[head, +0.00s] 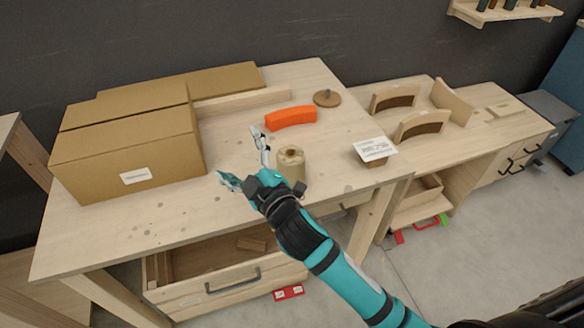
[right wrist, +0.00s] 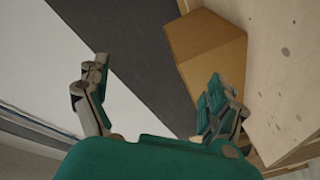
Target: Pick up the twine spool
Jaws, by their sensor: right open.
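The twine spool (head: 291,162) is a tan cylinder with a hole in its top, standing upright on the wooden table (head: 150,225). My right gripper (head: 243,160) is open and empty, just left of the spool in the head view. Its wrist overlaps the spool's lower left side there; I cannot tell whether they touch. In the right wrist view my right gripper (right wrist: 155,85) has its fingers spread with nothing between them. The spool does not show in that view. My left gripper is not in view.
Cardboard boxes (head: 130,150) fill the table's left and back. An orange curved block (head: 290,118) and a round brown piece (head: 327,98) lie behind the spool. A card on a small block (head: 375,150) stands to its right. The table's front left is clear.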

